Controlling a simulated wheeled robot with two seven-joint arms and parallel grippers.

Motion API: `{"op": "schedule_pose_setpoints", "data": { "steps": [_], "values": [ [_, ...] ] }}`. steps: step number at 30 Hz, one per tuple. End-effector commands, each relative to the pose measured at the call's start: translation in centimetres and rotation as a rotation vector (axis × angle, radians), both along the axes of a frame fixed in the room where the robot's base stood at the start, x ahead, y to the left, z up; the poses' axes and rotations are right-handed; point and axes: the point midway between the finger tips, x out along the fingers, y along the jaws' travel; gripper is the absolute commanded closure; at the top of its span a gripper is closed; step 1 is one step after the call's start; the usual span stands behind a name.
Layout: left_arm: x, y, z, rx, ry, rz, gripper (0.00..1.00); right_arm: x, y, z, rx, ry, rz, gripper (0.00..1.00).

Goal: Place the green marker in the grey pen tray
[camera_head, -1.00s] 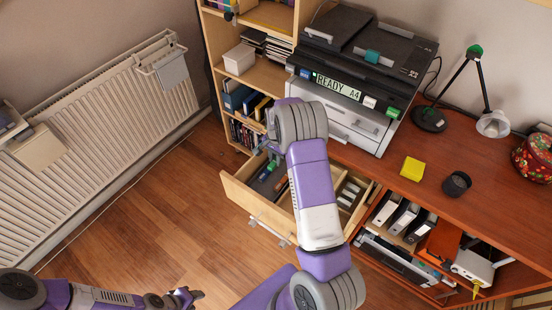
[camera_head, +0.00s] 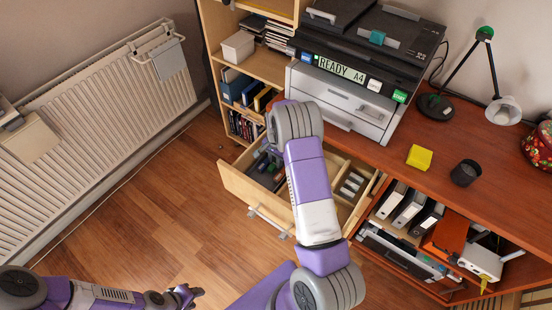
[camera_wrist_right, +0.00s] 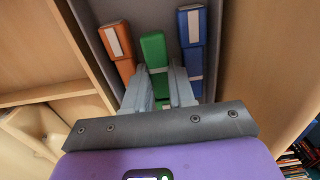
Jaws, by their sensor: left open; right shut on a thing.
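The green marker (camera_wrist_right: 153,50) lies between the two fingers of my right gripper (camera_wrist_right: 160,82), which is shut on it. In the right wrist view it is lined up between an orange marker (camera_wrist_right: 117,42) and a blue marker (camera_wrist_right: 190,30) over the grey pen tray (camera_wrist_right: 92,45). I cannot tell whether it touches the tray floor. In the head view the tray (camera_head: 268,180) is in the open drawer, partly hidden by my right arm, and the right fingers are hidden. My left gripper (camera_head: 186,296) is open and empty, low over the floor.
The open wooden drawer (camera_head: 245,192) also has a compartment with small pale items (camera_head: 352,184). A printer (camera_head: 345,100) stands on the desk above. A bookshelf (camera_head: 265,75) is behind the drawer. A yellow block (camera_head: 420,157) and black cup (camera_head: 465,172) stand on the desk.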

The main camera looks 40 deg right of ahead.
Motion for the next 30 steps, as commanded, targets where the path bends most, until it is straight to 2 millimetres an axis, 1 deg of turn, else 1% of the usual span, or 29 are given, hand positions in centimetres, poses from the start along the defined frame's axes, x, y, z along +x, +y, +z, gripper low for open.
{"op": "schedule_pose_setpoints", "data": {
  "steps": [1, 4, 30],
  "values": [
    [0.00, 0.00, -0.41, 0.000, 0.000, 0.000, 0.57, 0.02, -0.01, -0.51, 0.000, -0.001, 0.000, 1.00],
    [0.00, -0.01, -0.53, 0.000, 0.000, 0.000, 0.57, 0.04, -0.02, -0.75, -0.001, -0.001, 0.000, 1.00],
    [0.01, 0.00, -0.68, 0.000, 0.000, 0.000, 0.57, -0.01, -0.03, -1.13, -0.001, 0.000, 0.000, 1.00]
  ]
}}
